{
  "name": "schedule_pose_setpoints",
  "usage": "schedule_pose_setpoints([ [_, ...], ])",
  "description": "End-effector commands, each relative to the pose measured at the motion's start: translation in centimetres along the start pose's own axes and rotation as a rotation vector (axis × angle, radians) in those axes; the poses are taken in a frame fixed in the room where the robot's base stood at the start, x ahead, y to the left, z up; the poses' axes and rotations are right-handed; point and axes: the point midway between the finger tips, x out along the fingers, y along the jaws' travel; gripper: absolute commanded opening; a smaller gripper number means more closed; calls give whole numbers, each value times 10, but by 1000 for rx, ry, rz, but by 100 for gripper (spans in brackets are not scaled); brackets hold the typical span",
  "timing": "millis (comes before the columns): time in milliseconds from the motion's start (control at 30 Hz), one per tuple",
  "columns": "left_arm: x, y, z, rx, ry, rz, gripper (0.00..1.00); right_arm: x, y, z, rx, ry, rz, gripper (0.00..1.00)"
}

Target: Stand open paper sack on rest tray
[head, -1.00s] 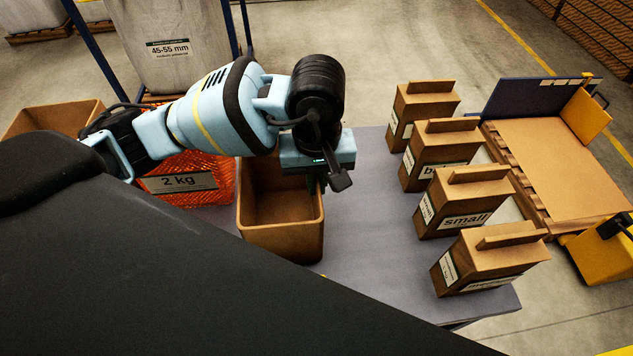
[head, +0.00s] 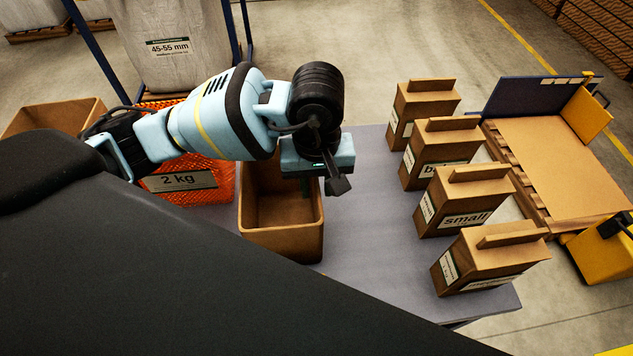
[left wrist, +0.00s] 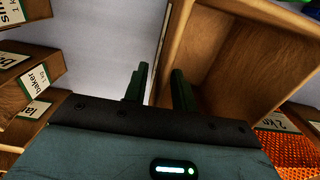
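A brown open-topped container (head: 285,243), apparently the open paper sack, stands upright on the grey table. It is empty as far as I can see. My left gripper (head: 322,186) points down at its far right rim. In the left wrist view, the two dark fingers (left wrist: 159,88) are apart, with the brown wall's edge (left wrist: 178,40) seemingly between them. A gap shows beside the left finger; contact cannot be told. I cannot make out a rest tray for certain. My right gripper is not in view.
Several closed brown sacks (head: 465,200) with labels stand in a row on the grey table (head: 365,240). An orange net sack (head: 205,190) marked 2 kg is left of the open container. A pallet (head: 560,165) lies beyond the table. The table between container and row is clear.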

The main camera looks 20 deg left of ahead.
Motion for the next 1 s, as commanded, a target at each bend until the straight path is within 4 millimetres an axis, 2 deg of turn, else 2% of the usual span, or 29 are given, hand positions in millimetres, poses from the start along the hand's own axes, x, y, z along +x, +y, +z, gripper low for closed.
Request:
schedule_pose_setpoints([
  [167, -22, 1, -1, 0, 4, 5, 27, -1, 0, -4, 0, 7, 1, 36],
  [400, -71, 1, -1, 1, 5, 5, 27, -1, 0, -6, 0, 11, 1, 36],
  [600, -105, 0, -1, -1, 5, 3, 27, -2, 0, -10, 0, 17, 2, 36],
  [800, -121, 0, 0, -1, 1, 2, 27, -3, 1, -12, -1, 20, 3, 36],
  [933, -123, 0, 0, -1, -1, 1, 27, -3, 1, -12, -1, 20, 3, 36],
  [1000, -122, 0, 0, -2, -1, 0, 31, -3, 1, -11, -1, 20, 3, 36],
])
